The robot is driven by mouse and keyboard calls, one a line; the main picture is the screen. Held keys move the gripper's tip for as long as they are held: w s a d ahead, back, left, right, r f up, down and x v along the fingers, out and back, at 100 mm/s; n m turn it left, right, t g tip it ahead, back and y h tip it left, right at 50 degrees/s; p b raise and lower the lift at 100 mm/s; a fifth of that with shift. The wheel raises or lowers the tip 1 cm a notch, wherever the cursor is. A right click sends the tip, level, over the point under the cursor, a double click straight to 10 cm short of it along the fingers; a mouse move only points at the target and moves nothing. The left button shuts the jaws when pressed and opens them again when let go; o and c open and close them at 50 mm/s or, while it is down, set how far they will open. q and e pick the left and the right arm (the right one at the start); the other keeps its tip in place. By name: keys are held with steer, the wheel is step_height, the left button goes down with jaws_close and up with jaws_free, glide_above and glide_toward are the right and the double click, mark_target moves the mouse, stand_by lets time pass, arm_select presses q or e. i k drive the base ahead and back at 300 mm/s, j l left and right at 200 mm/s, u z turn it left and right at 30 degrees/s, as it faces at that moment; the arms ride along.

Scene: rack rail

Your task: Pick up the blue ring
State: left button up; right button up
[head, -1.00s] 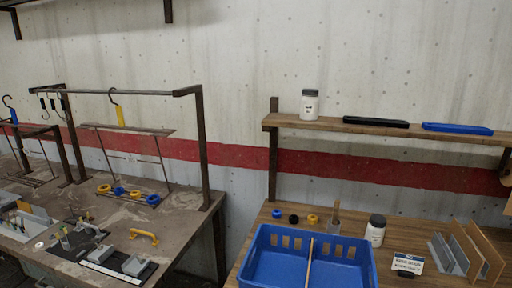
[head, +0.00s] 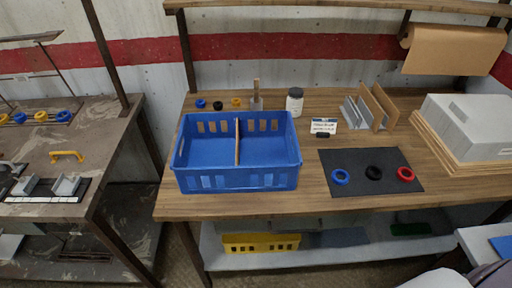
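A blue ring (head: 334,177) lies flat at the left end of a dark mat (head: 372,158) on the wooden workbench. A black ring (head: 374,180) and a red ring (head: 405,181) lie in a row to its right on the mat. Another small blue round piece (head: 201,104) sits at the back of the bench, behind the crate. More blue rings (head: 63,109) lie on the left table among yellow ones. Neither of my grippers shows in the head view.
A blue divided crate (head: 236,180) stands left of the mat. Behind are a white jar (head: 295,108), a small sign (head: 324,122) and an upright divider rack (head: 384,123). A grey box (head: 468,118) stands on boards at right. Bare bench lies in front of the mat.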

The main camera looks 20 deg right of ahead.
mark_target(342, 172)
steer(key=z, duration=1.35)
